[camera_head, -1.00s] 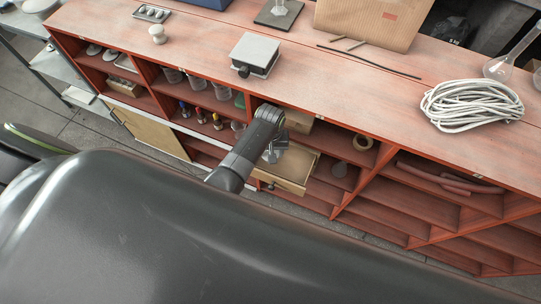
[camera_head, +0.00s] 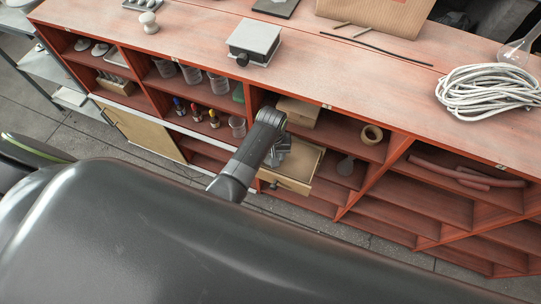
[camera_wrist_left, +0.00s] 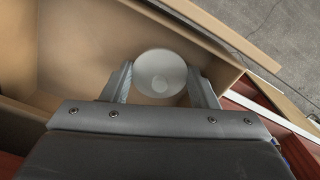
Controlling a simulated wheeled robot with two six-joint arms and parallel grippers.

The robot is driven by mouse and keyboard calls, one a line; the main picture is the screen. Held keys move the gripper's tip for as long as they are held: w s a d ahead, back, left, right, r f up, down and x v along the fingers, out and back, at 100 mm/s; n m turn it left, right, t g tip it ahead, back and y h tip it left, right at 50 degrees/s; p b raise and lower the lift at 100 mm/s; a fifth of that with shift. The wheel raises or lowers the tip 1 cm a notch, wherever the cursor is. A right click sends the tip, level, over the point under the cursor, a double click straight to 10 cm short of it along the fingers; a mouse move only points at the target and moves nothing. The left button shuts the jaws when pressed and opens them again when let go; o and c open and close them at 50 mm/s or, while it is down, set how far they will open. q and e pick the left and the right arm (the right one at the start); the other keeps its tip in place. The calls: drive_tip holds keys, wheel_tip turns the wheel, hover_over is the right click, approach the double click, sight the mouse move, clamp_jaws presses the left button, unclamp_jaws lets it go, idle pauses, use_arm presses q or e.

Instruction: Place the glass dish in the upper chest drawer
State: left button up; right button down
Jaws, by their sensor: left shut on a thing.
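The glass dish (camera_wrist_left: 160,75), round and pale, is between the two fingers of my left gripper (camera_wrist_left: 160,68) in the left wrist view. The gripper is shut on it. Dish and fingertips show against the inside of an open wooden drawer (camera_wrist_left: 72,45); I cannot tell whether the dish touches its floor. In the head view the open drawer (camera_head: 301,163) sticks out from the red shelf unit, with my left gripper (camera_head: 279,152) over its left part. The dish is too small and hidden there to make out. My right gripper is not in view.
The red bench top (camera_head: 350,80) carries a lab jack (camera_head: 254,40), a coil of white rope (camera_head: 488,92) and a cardboard box (camera_head: 375,12). Beakers (camera_head: 219,86), a tape roll (camera_head: 371,134) and red tubes (camera_head: 465,174) lie on shelves below. Grey floor lies in front.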

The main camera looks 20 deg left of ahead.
use_arm(q)
drive_tip(key=o, duration=0.7)
drive_tip(key=shift+f, duration=0.1)
drive_tip(key=shift+o, duration=0.2)
drive_tip(key=shift+r, duration=0.4)
wheel_tip(320, 180, up, 12)
drive_tip(key=p, duration=0.2)
drive_tip(key=shift+f, duration=0.2)
